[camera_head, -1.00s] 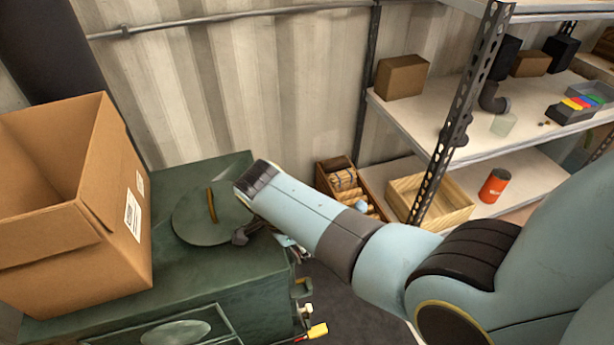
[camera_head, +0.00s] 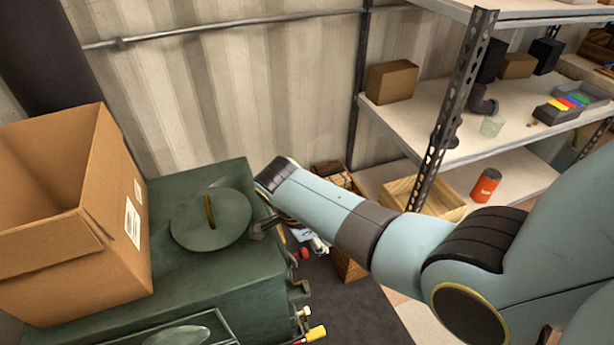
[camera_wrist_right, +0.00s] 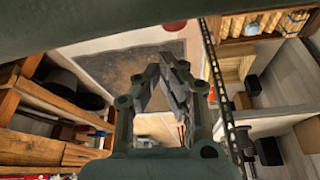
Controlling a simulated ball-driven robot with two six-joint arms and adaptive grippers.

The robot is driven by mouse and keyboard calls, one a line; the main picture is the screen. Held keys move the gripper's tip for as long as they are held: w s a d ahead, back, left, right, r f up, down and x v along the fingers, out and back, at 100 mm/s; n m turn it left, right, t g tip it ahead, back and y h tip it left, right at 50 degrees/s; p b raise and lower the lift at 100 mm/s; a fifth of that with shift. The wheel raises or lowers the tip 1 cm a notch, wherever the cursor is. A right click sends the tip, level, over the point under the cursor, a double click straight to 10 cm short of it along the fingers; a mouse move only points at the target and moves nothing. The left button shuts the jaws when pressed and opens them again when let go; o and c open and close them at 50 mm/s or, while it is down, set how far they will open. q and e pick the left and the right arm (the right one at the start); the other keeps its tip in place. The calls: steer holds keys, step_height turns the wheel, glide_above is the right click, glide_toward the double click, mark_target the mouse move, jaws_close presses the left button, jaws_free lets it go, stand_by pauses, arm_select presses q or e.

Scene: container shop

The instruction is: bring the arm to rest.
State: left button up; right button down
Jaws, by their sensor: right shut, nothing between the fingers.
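My right arm, pale blue with dark joints, reaches in from the right in the head view. Its right gripper (camera_head: 264,229) shows only as a small dark part below the wrist, beside the green cabinet (camera_head: 200,282). In the right wrist view, the fingers of this gripper (camera_wrist_right: 166,62) are brought together with nothing between them. The arm hides much of the gripper in the head view. My left gripper is not in view.
Metal shelving (camera_head: 410,125) stands at the right, holding a brown box (camera_head: 391,82) and an orange can (camera_head: 486,186). Dark floor lies below the arm.

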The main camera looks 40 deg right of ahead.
steer(key=v, duration=0.9)
steer(key=shift+s+a+r, duration=0.15)
steer(key=shift+a, duration=0.25)
